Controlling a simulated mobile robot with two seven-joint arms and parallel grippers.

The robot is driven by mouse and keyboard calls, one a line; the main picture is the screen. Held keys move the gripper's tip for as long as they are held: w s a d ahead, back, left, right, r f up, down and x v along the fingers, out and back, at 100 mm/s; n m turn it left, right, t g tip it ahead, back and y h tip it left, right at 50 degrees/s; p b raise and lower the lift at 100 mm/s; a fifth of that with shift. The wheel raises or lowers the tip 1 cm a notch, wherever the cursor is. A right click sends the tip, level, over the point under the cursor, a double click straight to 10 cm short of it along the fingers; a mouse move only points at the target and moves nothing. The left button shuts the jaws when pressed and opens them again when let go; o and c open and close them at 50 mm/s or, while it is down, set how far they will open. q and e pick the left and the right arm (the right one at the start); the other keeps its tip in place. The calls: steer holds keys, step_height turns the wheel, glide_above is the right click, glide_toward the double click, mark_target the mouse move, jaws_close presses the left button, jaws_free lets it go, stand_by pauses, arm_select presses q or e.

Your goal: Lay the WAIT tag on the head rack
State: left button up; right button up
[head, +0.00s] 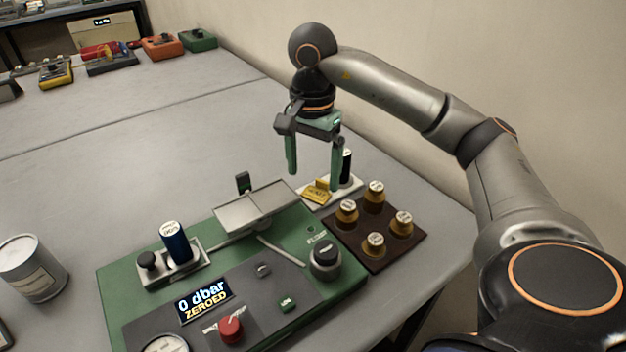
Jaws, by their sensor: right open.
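A small yellow tag (316,195) sits on a pale tray (347,191) behind the right end of the green console; its lettering is too small to read, so I cannot confirm it says WAIT. A dark cylinder with a white top (346,166) stands on the same tray, partly hidden by a finger. A brown rack (377,257) bearing several brass heads with white labelled tops is in front of the tray; it may be the head rack. My right gripper (314,180) is open, pointing down above the tag, with nothing seen between its fingers. My left gripper is out of view.
The green console (122,287) carries a display reading 0 dbar ZEROED, a red knob (230,328), a black knob (326,258), a tilted metal plate (258,207) and a blue cylinder (177,243). A grey can (32,267) stands left. The table's middle is clear.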

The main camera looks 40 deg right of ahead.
mark_target(313, 198)
arm_select(q)
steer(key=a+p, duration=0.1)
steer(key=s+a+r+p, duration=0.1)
steer(key=p, duration=0.1)
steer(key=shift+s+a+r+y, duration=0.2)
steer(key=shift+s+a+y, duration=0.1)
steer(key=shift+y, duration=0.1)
arm_select(e)
step_height(313, 198, up, 8)
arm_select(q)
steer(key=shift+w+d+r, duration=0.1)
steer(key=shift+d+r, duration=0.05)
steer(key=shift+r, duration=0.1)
arm_select(e)
steer(key=shift+f, duration=0.1)
